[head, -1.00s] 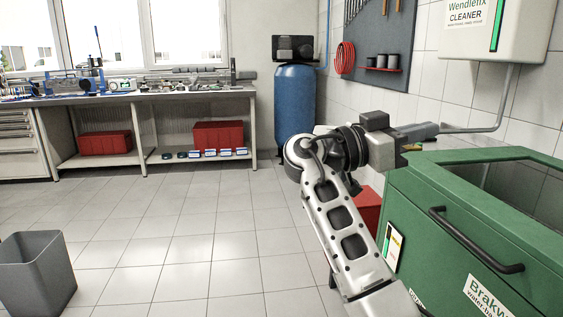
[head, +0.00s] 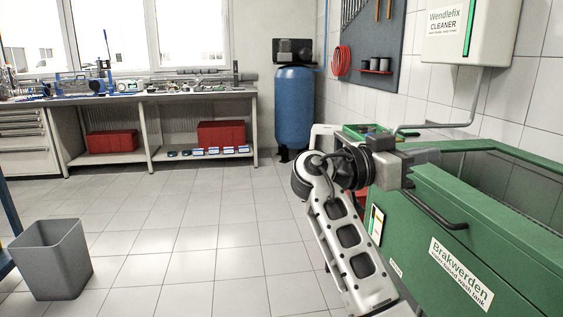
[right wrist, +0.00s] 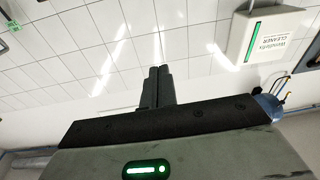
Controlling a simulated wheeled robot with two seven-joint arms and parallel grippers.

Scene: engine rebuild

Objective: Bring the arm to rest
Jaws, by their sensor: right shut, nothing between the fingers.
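My right arm (head: 340,235) rises from the bottom of the head view and bends at the wrist toward the right. My right gripper (head: 430,155) points right, beside and in front of the open green wash tank. In the right wrist view the two dark fingers of the right gripper (right wrist: 157,72) are together, with nothing between them. Behind them is white tiled wall. I cannot tell whether the gripper overhangs the tank's rim. My left arm and gripper are not in view.
The green wash tank (head: 432,225) with a black handle stands close on the right. A cleaner dispenser (head: 470,30) hangs on the wall above it. A grey bin (head: 50,262) stands at left. A workbench (head: 150,97) and blue cylinder (head: 294,110) stand behind. The middle floor is clear.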

